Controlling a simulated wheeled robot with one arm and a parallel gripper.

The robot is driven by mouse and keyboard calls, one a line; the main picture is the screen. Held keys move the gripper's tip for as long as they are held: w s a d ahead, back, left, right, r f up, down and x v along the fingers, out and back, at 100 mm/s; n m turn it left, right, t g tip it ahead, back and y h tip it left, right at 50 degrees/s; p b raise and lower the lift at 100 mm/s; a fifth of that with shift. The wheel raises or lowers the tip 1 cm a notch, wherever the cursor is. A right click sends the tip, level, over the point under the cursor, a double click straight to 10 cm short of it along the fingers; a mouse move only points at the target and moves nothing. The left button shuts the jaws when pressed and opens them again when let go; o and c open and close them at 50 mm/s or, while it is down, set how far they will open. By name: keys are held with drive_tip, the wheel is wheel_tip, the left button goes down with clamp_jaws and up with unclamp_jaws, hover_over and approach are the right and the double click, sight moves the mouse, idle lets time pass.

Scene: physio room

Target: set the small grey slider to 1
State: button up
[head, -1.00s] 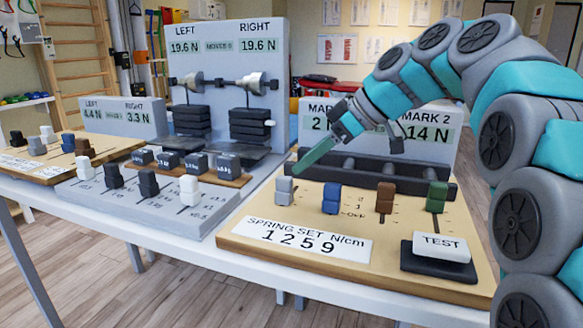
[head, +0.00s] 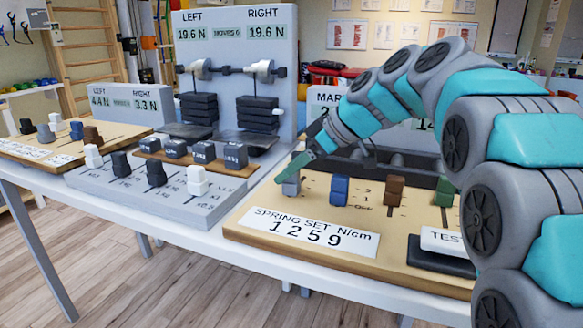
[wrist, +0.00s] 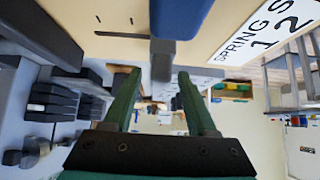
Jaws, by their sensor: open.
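A small grey slider (head: 291,186) stands at the left end of the row on the wooden spring-set board (head: 262,242). Its top is partly covered by my gripper (head: 290,168), which is just above or at it. In the wrist view my gripper (wrist: 157,76) has its two green fingers apart, with the grey slider (wrist: 162,62) between or just beyond the tips. I cannot tell whether they touch. A blue slider (head: 339,190) stands to its right and looms large in the wrist view (wrist: 180,16). The marks beside the grey slider are not readable.
Brown (head: 394,191) and green (head: 444,191) sliders stand further right, the green one partly behind my arm. A TEST button (head: 441,241) sits at the front right. A grey slider board (head: 150,204) with weights lies left, and another wooden slider board (head: 22,150) beyond it.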

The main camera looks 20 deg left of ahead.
drive_tip(key=shift+c, duration=0.3)
clamp_jaws()
idle(1.0)
